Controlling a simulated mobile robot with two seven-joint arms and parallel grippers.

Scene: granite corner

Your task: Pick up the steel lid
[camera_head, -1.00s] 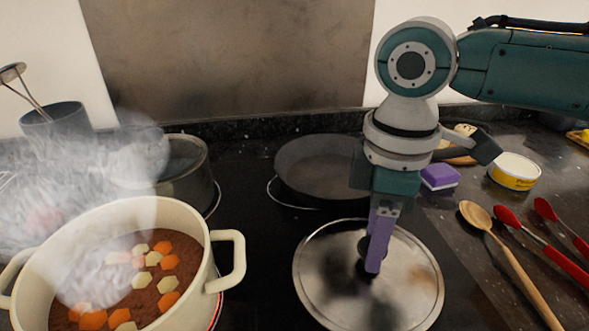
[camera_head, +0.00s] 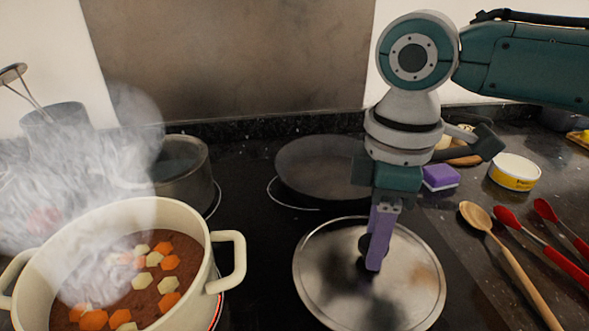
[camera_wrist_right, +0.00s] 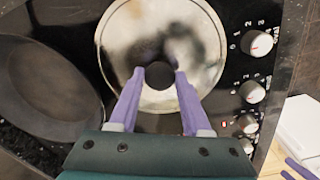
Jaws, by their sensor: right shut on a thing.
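The steel lid (camera_head: 325,285) is a round, shiny disc with a dark knob at its middle. It lies on the black hob, to the right of the cream pot, in the head view. My right gripper (camera_head: 373,266) points down over the lid's middle with its purple fingers shut on the dark knob. In the right wrist view the lid (camera_wrist_right: 210,60) shows beyond my fingers, with the dark knob (camera_wrist_right: 159,75) between the fingertips. I cannot tell whether the lid is clear of the hob. My left gripper is out of view.
A steaming cream pot (camera_head: 200,238) of stew stands at left. A dark frying pan (camera_head: 315,168) and a grey pot (camera_head: 185,175) are behind. At right lie a purple sponge (camera_head: 440,177), a yellow tin (camera_head: 515,172), a wooden spoon (camera_head: 510,258) and red tongs (camera_head: 540,255).

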